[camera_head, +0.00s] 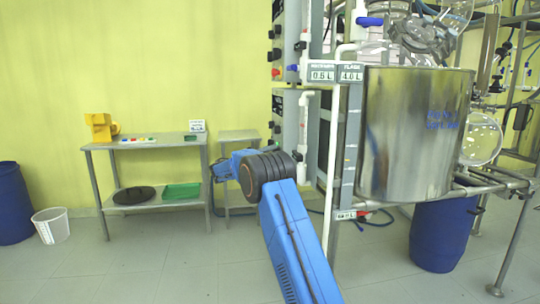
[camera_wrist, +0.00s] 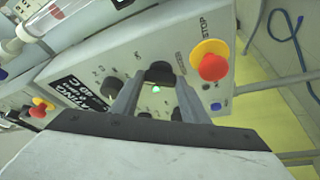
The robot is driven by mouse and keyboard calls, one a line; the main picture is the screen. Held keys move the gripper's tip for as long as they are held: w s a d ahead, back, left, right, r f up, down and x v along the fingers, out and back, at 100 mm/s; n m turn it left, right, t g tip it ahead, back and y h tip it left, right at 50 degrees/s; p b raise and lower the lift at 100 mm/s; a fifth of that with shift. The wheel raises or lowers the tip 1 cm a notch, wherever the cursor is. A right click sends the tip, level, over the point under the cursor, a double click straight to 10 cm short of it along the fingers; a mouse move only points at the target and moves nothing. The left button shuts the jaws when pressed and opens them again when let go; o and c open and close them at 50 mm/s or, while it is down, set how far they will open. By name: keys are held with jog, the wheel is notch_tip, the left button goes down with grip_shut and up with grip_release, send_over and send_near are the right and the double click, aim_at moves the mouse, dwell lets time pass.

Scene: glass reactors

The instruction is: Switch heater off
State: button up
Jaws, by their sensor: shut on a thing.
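In the wrist view a grey control panel (camera_wrist: 85,72) fills the middle, tilted in the picture. My gripper (camera_wrist: 159,84) reaches to it with its two fingers closed in on a black knob (camera_wrist: 160,71). A small green light (camera_wrist: 155,89) glows between the fingers. Lettering beside the knob is too blurred to read surely. In the head view the fingers are hidden; only my blue arm shows, in front of the grey panels at the centre.
A red stop button on a yellow base (camera_wrist: 210,62) sits close right of the fingers. Another black knob (camera_wrist: 111,87) is on the left. In the head view, a steel vessel (camera_head: 415,135) stands right, a side table (camera_head: 145,144) left. Floor is clear front left.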

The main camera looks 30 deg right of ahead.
jog(key=n, duration=0.2)
jog(key=n+y, duration=0.1)
jog(key=n, duration=0.1)
jog(key=n+y, duration=0.1)
jog(key=n, duration=0.1)
jog(key=shift+a+r+t, duration=0.1)
jog(key=shift+r+t, duration=0.15)
jog(key=shift+t, duration=0.15)
dwell(0.3)
jog(key=o, duration=1.1)
jog(key=shift+c, duration=0.2)
jog(key=s+a, duration=0.2)
jog(key=a, duration=1.5)
jog(key=shift+a, duration=0.15)
